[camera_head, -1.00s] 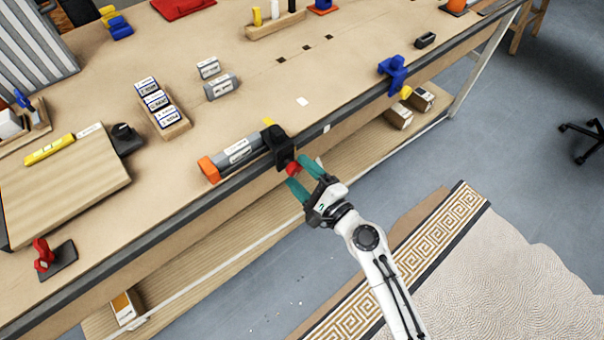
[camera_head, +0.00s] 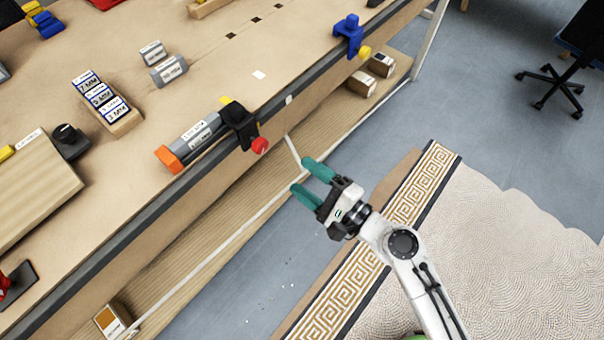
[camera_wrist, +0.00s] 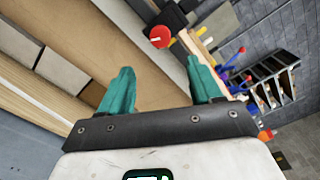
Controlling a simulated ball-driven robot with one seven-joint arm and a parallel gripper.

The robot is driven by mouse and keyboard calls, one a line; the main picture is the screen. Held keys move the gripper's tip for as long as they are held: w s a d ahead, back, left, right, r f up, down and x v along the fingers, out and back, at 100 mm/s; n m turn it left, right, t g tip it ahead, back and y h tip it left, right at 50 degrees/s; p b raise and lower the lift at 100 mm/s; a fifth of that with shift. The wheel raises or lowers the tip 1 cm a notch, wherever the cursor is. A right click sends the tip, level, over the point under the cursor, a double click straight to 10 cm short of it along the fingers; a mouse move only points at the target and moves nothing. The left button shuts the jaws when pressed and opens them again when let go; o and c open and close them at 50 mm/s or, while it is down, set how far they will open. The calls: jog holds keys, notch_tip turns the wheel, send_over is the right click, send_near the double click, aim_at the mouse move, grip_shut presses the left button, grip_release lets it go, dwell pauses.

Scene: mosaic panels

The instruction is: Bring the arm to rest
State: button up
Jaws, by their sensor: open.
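My gripper (camera_head: 311,183) has two teal fingers, spread apart with nothing between them. In the head view it hangs over the floor in front of the workbench (camera_head: 188,87), clear of the bench's dark front edge. My white arm reaches up to it from the bottom right. In the wrist view my gripper (camera_wrist: 160,92) also shows open and empty, with the bench beyond it. A red knob (camera_head: 260,146) on a black clamp (camera_head: 239,124) at the bench edge is up and left of my fingertips, apart from them. The red knob also shows in the wrist view (camera_wrist: 160,37).
A grey and orange tool (camera_head: 190,142) lies by the clamp. A blue clamp (camera_head: 349,34) sits farther along the edge. Boxes (camera_head: 362,83) stand on the lower shelf. A patterned rug (camera_head: 490,240) covers the floor at right, with an office chair (camera_head: 560,80) beyond.

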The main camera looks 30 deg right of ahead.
dwell(0.5)
jog(key=s+a+f+n+g+y, duration=0.1)
jog(key=s+f+n+g, duration=0.25)
jog(key=n, duration=0.35)
jog(key=s+a+f+n+g, duration=0.1)
jog(key=s+f+n+g, duration=0.3)
jog(key=n, duration=0.3)
jog(key=s+d+f+n+g+h, duration=0.1)
jog(key=s+d+n+g+h, duration=0.5)
jog(key=s+d+g, duration=0.2)
jog(key=s+d, duration=0.2)
jog(key=d, duration=0.1)
jog(key=shift+d+f+g+h, duration=0.2)
jog(key=shift+f+g+h, duration=0.1)
jog(key=shift+g+h, duration=0.1)
